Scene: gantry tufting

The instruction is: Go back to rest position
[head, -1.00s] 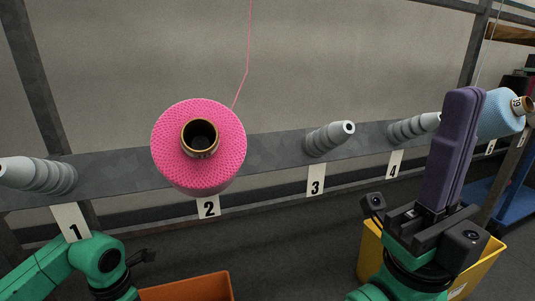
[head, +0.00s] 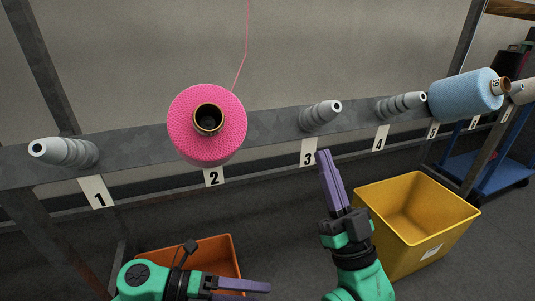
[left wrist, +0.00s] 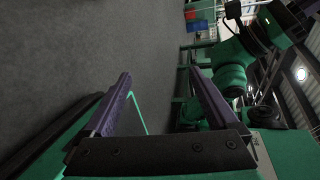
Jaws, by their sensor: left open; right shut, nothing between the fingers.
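My right gripper (head: 331,180) shows in the head view with its purple fingers pressed together and pointing up, below peg 3 and left of the yellow bin. Nothing is between its fingers. My left gripper (head: 243,290) is at the bottom of the head view, in front of the orange bin, with its fingers pointing right and apart. In the left wrist view its two purple fingers (left wrist: 165,95) stand wide apart with nothing between them; the grey floor and green parts of my body show beyond.
A pink yarn cone (head: 180,135) sits on position 2 of the grey rail (head: 260,127), its thread running up. Pegs 1 (head: 70,152), 3 (head: 320,115) and 4 (head: 400,105) are bare. A blue cone (head: 462,93) is farther right. Orange (head: 222,250) and yellow (head: 400,235) bins stand below.

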